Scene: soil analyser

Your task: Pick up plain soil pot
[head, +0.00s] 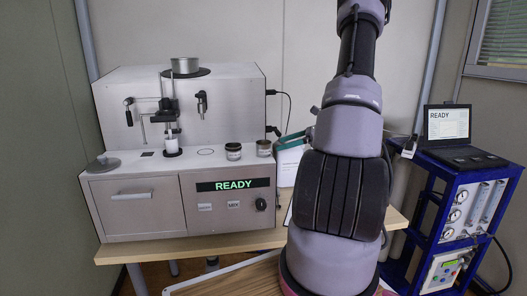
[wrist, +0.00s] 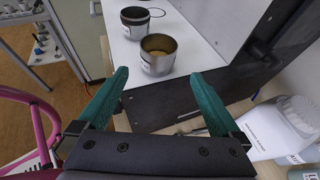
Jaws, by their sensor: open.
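A bare steel pot (wrist: 158,56) with brownish-yellow contents and a small pale patch on its side stands near the edge of the white analyser top. It looks like the plain soil pot. It also shows in the head view (head: 264,148), at the right end of the analyser's top. A second pot with a dark rim (wrist: 136,22) stands just beyond it, and in the head view (head: 233,151) to its left. My gripper (wrist: 158,73) is open and empty. Its two teal fingers point toward the steel pot, which shows between and just beyond the tips, apart from them.
The analyser (head: 185,150) has a READY display and a taller back housing. A white container (wrist: 270,130) stands to the right of my gripper in the wrist view. A blue cart (head: 450,190) with a laptop (head: 450,125) stands at the right.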

